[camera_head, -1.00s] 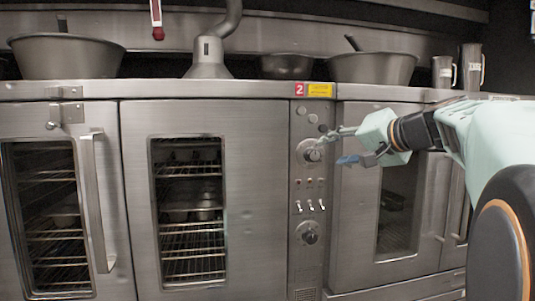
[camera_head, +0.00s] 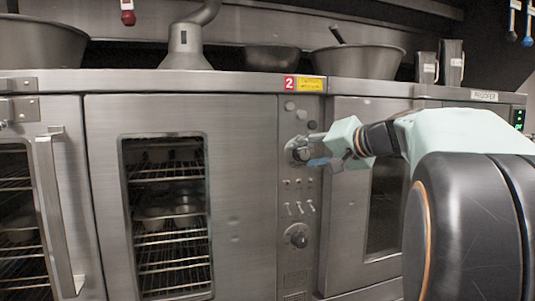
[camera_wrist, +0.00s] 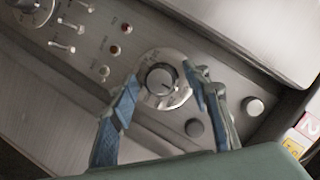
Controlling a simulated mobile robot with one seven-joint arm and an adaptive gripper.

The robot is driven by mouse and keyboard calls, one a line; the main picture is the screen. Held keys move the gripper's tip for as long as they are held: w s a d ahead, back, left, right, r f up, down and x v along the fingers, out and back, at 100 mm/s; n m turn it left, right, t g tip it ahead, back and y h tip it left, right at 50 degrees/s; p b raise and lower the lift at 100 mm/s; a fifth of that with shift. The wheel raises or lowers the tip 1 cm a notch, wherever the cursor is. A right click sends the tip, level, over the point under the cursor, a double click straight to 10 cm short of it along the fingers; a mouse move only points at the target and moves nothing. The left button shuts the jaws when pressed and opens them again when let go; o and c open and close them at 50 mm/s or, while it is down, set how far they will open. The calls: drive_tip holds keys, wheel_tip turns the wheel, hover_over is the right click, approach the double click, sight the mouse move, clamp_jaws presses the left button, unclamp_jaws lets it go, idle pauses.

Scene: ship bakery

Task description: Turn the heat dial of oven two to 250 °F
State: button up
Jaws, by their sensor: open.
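The upper heat dial (camera_head: 299,150) sits on the narrow control panel of the oven marked with a red 2. My gripper (camera_head: 312,154) is at the dial. In the wrist view my gripper (camera_wrist: 163,86) is open, with one blue-padded finger on each side of the knob. I cannot tell whether the fingers touch it.
A lower dial (camera_head: 298,236) and several toggle switches (camera_head: 299,208) are below on the panel. Round buttons (camera_head: 290,106) are above. A red 2 label (camera_head: 289,83) marks the top edge. Oven doors flank the panel; a long handle (camera_head: 58,215) sticks out at left.

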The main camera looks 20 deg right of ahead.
drive_tip(key=c, duration=1.1)
drive_tip(key=shift+c, duration=0.2)
drive_tip(key=shift+d+f+m+t+y+b, duration=0.15)
drive_tip(key=shift+m+y+b, duration=0.1)
drive_tip(key=shift+m+b, duration=0.3)
drive_tip(key=shift+a+f+m+t+y+b, duration=0.15)
drive_tip(key=shift+m+y+b, duration=0.1)
drive_tip(key=shift+m+b, duration=0.3)
drive_tip(key=m+y+b, duration=0.1)
drive_tip(key=m+b, duration=0.1)
drive_tip(key=shift+d+m+t, duration=0.15)
drive_tip(key=shift+m+t, duration=0.15)
drive_tip(key=shift+m, duration=0.1)
drive_tip(key=m+t+y+b, duration=0.1)
drive_tip(key=m+b, duration=0.1)
drive_tip(key=m, duration=0.2)
drive_tip(key=shift+m+t+b, duration=0.8)
drive_tip(key=shift+m+b, duration=0.1)
drive_tip(key=shift+m, duration=0.5)
